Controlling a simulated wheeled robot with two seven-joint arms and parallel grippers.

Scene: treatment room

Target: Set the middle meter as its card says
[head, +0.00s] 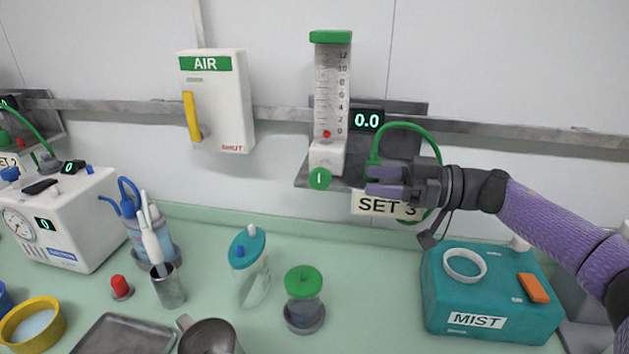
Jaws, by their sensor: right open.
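The middle meter (332,100) is an upright clear tube with a green cap, mounted on the wall rail. Its red ball (327,134) sits at the bottom, near the 0 mark. Its display (367,120) reads 0.0. A round green knob (320,179) with a white line, which looks upright, is at its base. The card (385,206) below reads SET 3; its right part is partly covered. My right gripper (368,181) is open and empty, with its fingers pointing left, to the right of the knob and apart from it in the picture. My left gripper is not in view.
A green hose (408,125) curves behind my right gripper. An AIR box (215,100) with a yellow lever, marked SHUT, hangs to the left. Below stand a green-lidded jar (304,300) and a teal MIST box (490,295).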

